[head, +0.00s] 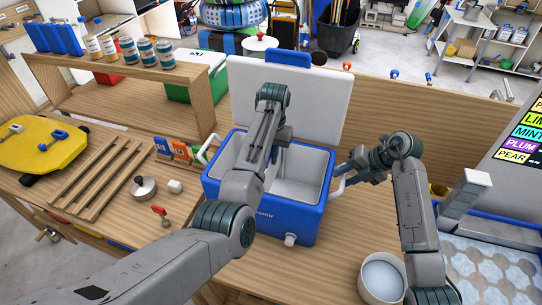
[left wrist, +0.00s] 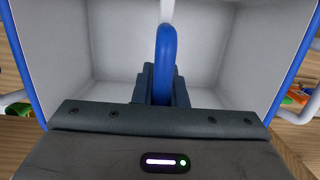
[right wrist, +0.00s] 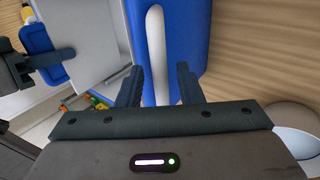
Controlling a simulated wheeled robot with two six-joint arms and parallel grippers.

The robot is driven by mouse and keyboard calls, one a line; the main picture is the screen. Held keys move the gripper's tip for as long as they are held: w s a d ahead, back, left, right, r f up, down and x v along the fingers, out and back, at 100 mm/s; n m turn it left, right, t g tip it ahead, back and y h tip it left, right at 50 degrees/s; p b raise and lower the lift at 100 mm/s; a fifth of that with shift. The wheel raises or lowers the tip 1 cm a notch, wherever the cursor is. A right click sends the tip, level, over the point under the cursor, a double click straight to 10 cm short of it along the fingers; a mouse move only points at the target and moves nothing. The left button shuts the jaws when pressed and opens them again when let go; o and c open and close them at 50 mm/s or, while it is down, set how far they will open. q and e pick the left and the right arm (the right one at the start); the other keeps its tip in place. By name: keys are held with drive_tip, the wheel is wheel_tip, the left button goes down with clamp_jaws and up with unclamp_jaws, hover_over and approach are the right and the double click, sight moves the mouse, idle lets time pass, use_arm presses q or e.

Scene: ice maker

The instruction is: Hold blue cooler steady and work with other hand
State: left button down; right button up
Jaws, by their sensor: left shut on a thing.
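The blue cooler (head: 268,222) stands on the wooden table with its white lid (head: 318,105) raised behind it. My left gripper (head: 277,150) reaches over the cooler's white interior. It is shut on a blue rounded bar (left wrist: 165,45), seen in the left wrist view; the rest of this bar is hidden. My right gripper (head: 352,172) is at the cooler's right side. In the right wrist view its fingers stand open on both sides of the white handle (right wrist: 158,50), with a gap on each side. The cooler's left handle (head: 208,148) is free.
A white round container (head: 383,277) sits at the front right, beside my right arm. A machine with flavour labels (head: 520,128) stands at the right edge.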

drive_tip(key=v, duration=0.8)
idle(0.6)
drive_tip(key=shift+o, duration=0.2)
drive_tip(key=o, duration=0.5)
drive_tip(key=v, duration=1.2)
